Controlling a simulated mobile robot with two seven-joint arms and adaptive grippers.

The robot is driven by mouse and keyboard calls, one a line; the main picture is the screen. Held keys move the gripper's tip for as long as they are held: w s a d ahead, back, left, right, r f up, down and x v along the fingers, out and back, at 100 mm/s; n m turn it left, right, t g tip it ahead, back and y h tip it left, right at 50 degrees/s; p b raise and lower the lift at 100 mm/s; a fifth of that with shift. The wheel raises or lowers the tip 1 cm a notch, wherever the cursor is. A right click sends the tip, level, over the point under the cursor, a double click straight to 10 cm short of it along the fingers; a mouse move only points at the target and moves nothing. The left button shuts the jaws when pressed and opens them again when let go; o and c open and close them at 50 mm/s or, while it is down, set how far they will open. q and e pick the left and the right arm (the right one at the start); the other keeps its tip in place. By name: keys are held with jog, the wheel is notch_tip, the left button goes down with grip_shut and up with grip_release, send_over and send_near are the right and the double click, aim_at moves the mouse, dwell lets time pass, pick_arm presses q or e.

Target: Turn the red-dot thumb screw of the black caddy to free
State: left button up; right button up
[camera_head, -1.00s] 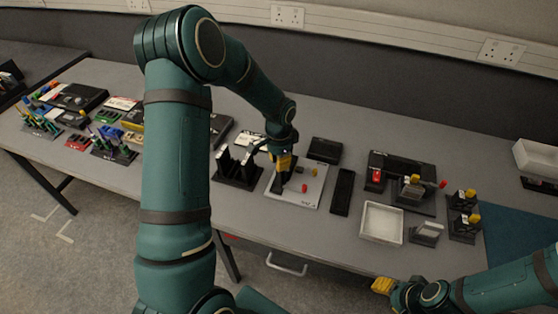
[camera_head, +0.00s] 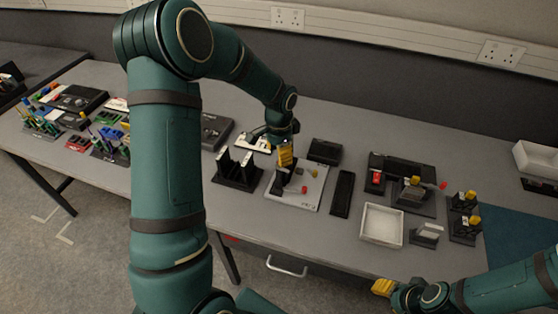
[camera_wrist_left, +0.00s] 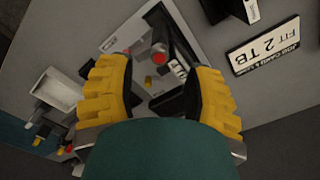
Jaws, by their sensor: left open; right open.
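My left gripper (camera_head: 286,160) is open, its yellow fingers pointing down over the pale grey plate (camera_head: 310,197). In the left wrist view, a round red dot (camera_wrist_left: 159,58) shows beyond and between the spread fingertips of the left gripper (camera_wrist_left: 160,88). It sits beside a black upright body, seemingly the black caddy (camera_wrist_left: 183,45); dark parts of it also show below the fingers in the head view (camera_head: 279,187). The fingers do not visibly touch the dot. The dot's turn position cannot be told. My right gripper (camera_head: 384,287) is open, low at the front right, away from the plate.
A small red piece (camera_head: 304,189) lies on the plate. A black slotted stand (camera_head: 236,172) is close on the left, a flat black bar (camera_head: 342,192) on the right. A white tray (camera_head: 382,223) and several black fixtures stand further right.

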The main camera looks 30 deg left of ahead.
pick_arm(q)
notch_tip(320, 180, up, 8)
jog(key=shift+f, duration=0.15)
jog(key=shift+s, duration=0.1)
dwell(0.5)
